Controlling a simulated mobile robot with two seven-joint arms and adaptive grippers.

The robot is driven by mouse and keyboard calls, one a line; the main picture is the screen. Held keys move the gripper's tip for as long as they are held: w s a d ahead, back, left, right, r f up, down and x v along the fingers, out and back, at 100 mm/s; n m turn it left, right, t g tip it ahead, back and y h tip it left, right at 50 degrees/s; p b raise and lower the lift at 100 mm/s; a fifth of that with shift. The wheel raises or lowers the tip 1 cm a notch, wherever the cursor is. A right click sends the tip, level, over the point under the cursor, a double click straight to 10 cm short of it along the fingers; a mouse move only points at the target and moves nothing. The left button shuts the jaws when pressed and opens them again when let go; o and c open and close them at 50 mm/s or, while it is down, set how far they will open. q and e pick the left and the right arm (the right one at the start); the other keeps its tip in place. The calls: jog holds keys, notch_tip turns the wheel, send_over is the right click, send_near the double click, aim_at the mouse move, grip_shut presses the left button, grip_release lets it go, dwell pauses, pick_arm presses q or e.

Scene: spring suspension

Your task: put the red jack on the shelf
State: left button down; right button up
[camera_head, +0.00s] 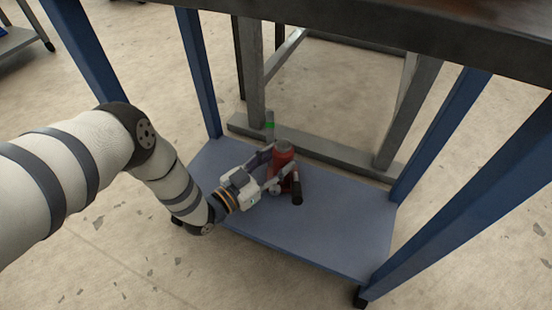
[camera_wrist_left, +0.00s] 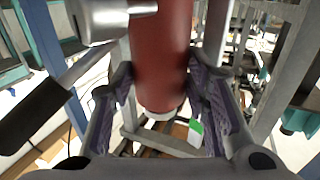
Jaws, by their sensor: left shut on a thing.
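The red jack (camera_head: 284,158) is a red cylinder with a grey top and a dark-ended part low on its right side. My left gripper (camera_head: 270,168) reaches in from the left and is shut around its body. In the left wrist view the red body of the jack (camera_wrist_left: 160,55) stands between the two fingers of the gripper (camera_wrist_left: 160,85), with a metal part and a black handle at left. The jack is upright over the blue-grey lower shelf (camera_head: 340,232). I cannot tell whether its base touches the shelf. My right gripper is out of view.
Blue legs (camera_head: 200,75) frame the shelf, and a dark top (camera_head: 440,25) overhangs it. A grey metal frame (camera_head: 345,156) stands close behind the shelf. The shelf's front and right parts are bare.

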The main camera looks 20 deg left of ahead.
pick_arm(q)
jog(key=shift+w+r, duration=0.1)
jog(key=shift+r, duration=0.05)
jog(key=c, duration=1.3)
grip_release()
jog(key=shift+f, duration=0.25)
jog(key=o, duration=0.4)
jog(key=shift+r, duration=0.3)
jog(key=p+v, duration=0.4)
jog(key=v, duration=0.8)
jog(key=shift+f, duration=0.15)
